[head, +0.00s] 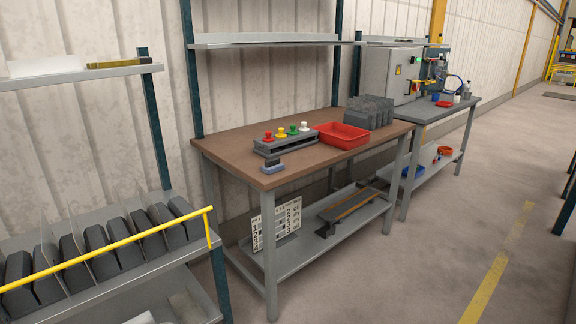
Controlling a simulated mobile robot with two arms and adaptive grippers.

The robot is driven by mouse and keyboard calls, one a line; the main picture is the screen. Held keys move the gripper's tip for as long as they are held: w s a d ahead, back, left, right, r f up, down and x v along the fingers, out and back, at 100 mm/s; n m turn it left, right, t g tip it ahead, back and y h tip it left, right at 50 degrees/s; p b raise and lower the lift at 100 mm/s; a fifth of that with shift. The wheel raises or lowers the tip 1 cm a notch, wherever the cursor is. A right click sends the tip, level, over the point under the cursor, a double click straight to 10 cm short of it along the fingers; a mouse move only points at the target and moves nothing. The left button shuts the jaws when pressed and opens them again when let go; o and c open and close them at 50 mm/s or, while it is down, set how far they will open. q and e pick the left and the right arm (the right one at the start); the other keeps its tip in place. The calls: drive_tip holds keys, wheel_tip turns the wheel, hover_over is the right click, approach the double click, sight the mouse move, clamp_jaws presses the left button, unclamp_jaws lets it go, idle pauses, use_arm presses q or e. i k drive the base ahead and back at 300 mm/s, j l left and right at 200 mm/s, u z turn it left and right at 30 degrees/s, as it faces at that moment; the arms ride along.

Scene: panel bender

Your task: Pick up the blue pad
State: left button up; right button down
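A small blue-grey pad (273,168) with a dark upper part lies on the brown tabletop (215,151), close to its front left edge. It sits just in front of a dark grey rack (287,145) that holds red, yellow, green and white knobs. The pad appears free of other objects. Neither of my grippers shows in the head view.
A red tray (342,135) and a block of grey parts (369,112) stand further right on the table. A shelf rack with dark parts and a yellow rail (110,260) stands at left. Open floor (420,250) lies right of the table.

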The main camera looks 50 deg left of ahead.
sight(272, 164)
drive_tip(key=u, duration=1.8)
drive_tip(key=z, duration=3.7)
drive_tip(key=u, duration=3.7)
